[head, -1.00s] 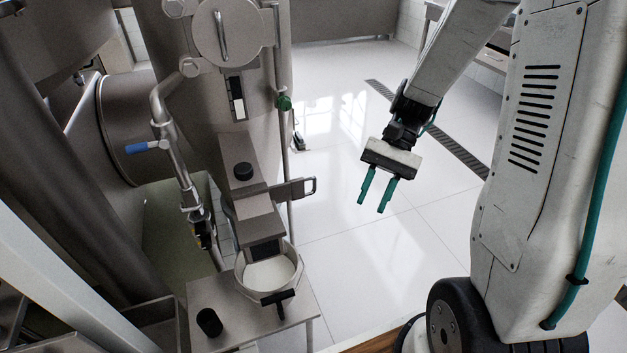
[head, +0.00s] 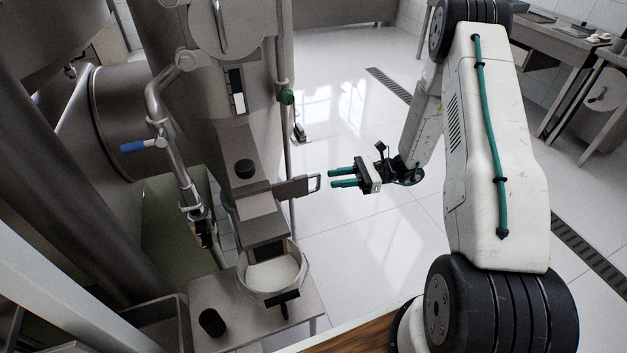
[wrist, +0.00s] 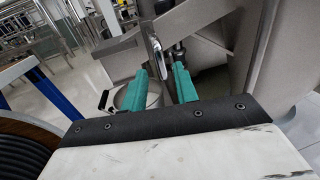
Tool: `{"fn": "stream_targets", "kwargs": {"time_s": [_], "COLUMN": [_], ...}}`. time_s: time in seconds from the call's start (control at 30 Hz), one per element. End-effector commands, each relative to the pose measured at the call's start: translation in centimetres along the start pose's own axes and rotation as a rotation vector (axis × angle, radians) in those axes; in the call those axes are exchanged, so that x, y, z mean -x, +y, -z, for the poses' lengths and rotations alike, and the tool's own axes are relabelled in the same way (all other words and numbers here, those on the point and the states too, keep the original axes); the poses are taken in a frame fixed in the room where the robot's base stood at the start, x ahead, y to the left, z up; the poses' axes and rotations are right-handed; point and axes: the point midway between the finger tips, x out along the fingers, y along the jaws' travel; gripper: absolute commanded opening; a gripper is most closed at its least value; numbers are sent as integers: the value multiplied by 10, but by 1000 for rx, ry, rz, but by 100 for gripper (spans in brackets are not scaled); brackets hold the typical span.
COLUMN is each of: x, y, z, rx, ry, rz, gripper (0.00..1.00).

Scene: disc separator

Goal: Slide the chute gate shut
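The steel chute (head: 232,143) slopes down from the machine. The chute gate (head: 285,190) is a flat plate sticking out of the chute's right side, with a loop handle (head: 315,183) at its outer end. My gripper (head: 330,177) is open and empty just right of the handle, its two green fingers pointing left at it. A small gap seems to separate them. In the wrist view the loop handle (wrist: 156,55) shows just ahead of the gap between my fingertips (wrist: 158,75). How much of the gate is inside the chute is hidden.
A thin vertical pipe (head: 287,140) rises behind the gate. The floor to the right is open.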

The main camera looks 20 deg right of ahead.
Motion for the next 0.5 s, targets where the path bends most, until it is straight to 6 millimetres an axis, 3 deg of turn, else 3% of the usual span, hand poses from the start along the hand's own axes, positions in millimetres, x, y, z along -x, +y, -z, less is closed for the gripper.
{"fn": "stream_targets", "kwargs": {"time_s": [0.3,0.5], "x": [-45,-62], "y": [0,0], "z": [0,0], "rx": [0,1], "ry": [2,2], "rz": [4,4], "gripper": [30,30]}}
